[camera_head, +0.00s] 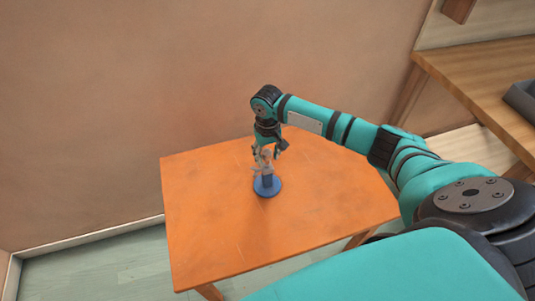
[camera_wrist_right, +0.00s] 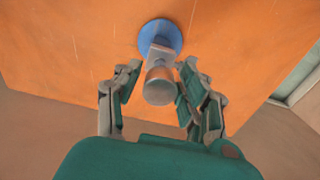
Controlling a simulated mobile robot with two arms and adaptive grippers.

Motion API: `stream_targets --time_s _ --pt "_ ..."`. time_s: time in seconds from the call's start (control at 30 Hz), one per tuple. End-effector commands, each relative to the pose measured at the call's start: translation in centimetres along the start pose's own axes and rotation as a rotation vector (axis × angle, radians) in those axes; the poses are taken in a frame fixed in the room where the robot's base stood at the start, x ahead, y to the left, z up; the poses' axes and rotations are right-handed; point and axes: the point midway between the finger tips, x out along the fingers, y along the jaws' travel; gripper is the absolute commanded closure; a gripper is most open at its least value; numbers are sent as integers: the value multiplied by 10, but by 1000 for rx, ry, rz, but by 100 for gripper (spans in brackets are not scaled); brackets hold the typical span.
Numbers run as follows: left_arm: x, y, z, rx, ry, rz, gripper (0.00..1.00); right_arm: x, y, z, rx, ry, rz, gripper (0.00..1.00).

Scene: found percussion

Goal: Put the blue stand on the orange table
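The blue stand (camera_head: 267,188) is upright on the orange table (camera_head: 215,225), its round base flat on the top. A pale grey cylinder-like part shows at its upper end. In the right wrist view the blue base (camera_wrist_right: 168,34) lies beyond the grey upper part (camera_wrist_right: 159,84). My right gripper (camera_head: 268,151) points down over the stand. Its fingers are spread on both sides of the grey part, with a visible gap at least on the left. My left gripper is not in view.
A wooden shelf or bench (camera_head: 478,68) with a dark grey tray (camera_head: 522,98) stands at the right. A plain wall (camera_head: 120,90) is behind the table. The table top around the stand is clear.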

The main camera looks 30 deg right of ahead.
Motion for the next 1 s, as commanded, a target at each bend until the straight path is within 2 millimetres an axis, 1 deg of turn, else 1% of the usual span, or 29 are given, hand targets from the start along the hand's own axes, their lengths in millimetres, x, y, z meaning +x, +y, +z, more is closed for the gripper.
stream_targets --time_s 0.3,0.37,0.43,0.57,0.8,0.9,1.0 --pt "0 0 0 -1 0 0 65 -1 0 0 0 1 0 50" --pt "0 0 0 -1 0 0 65 -4 0 0 0 1 0 50" --pt "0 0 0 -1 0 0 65 -11 0 -1 0 2 -1 50" --pt "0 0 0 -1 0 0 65 -34 0 -1 -1 4 -2 50" --pt "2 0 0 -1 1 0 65 -86 0 -1 -1 3 -2 50" --pt "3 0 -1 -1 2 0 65 -102 0 -1 1 3 -1 50" --pt "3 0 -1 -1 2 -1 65 -113 0 -1 0 1 -1 50"
